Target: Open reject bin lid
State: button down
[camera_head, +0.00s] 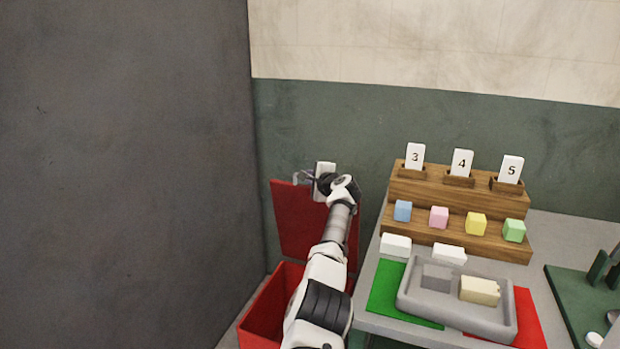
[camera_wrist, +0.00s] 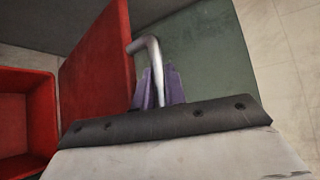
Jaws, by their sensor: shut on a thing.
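The red reject bin (camera_head: 262,312) stands on the floor at the lower left of the head view, with its open top showing. It also shows at the left of the wrist view (camera_wrist: 28,82). A metal handle (camera_wrist: 148,50) sticks out from the lid. My gripper (camera_wrist: 158,88) has its purple fingers shut on the handle. In the head view my gripper (camera_head: 308,178) is at the lid's top, partly hidden by my wrist.
A grey table (camera_head: 563,232) stands right of the bin. It holds a wooden stepped rack (camera_head: 400,190) with number cards and coloured blocks, a grey tray (camera_head: 455,312), white blocks, and green and red mats. A dark wall (camera_head: 125,170) closes off the left.

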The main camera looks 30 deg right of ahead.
jog(key=c, duration=1.5)
grip_release()
jog(key=shift+o, duration=0.2)
jog(key=shift+s, duration=0.1)
